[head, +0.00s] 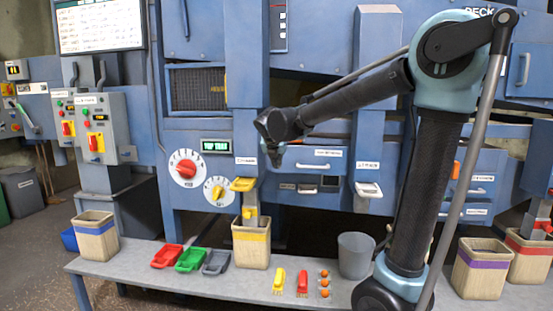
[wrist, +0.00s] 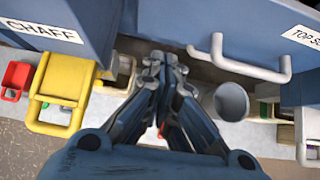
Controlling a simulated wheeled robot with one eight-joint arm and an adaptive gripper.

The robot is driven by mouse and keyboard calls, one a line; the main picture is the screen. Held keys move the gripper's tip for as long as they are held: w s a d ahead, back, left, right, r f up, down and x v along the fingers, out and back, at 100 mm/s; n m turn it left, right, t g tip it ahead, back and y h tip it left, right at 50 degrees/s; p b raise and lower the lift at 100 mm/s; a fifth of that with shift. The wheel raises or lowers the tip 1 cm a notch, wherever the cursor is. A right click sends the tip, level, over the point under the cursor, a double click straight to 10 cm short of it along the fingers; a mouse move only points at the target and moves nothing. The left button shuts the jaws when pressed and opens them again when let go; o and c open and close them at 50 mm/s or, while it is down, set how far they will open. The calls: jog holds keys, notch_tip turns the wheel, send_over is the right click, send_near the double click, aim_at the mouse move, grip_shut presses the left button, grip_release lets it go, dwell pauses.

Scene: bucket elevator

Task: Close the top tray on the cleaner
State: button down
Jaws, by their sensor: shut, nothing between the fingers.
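The cleaner is the blue machine in the head view. A blue tray front (head: 330,166) bears a small white label and a pale handle; how far it stands out is hard to tell. In the wrist view a blue front (wrist: 225,22) carries a thick grey handle (wrist: 240,66) and a label starting "TOP S". My gripper (wrist: 166,62) is shut and empty, just left of this handle and apart from it. In the head view my gripper (head: 275,158) hangs at the left end of the tray front. My wrist hides part of the machine behind it.
A yellow chaff spout (head: 243,184) stands close left of my gripper; its rim also shows in the wrist view (wrist: 60,100). A white spout (head: 368,190) is to the right. The bench (head: 130,269) below holds bins, scoops and a grey bucket (head: 355,255).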

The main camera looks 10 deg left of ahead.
jog(key=w+f, duration=0.2)
jog(key=w, duration=0.4)
jog(key=shift+d+f, duration=0.15)
jog(key=shift+w, duration=0.2)
jog(key=w, duration=0.9)
jog(key=shift+d, duration=0.15)
jog(key=shift+w, duration=0.15)
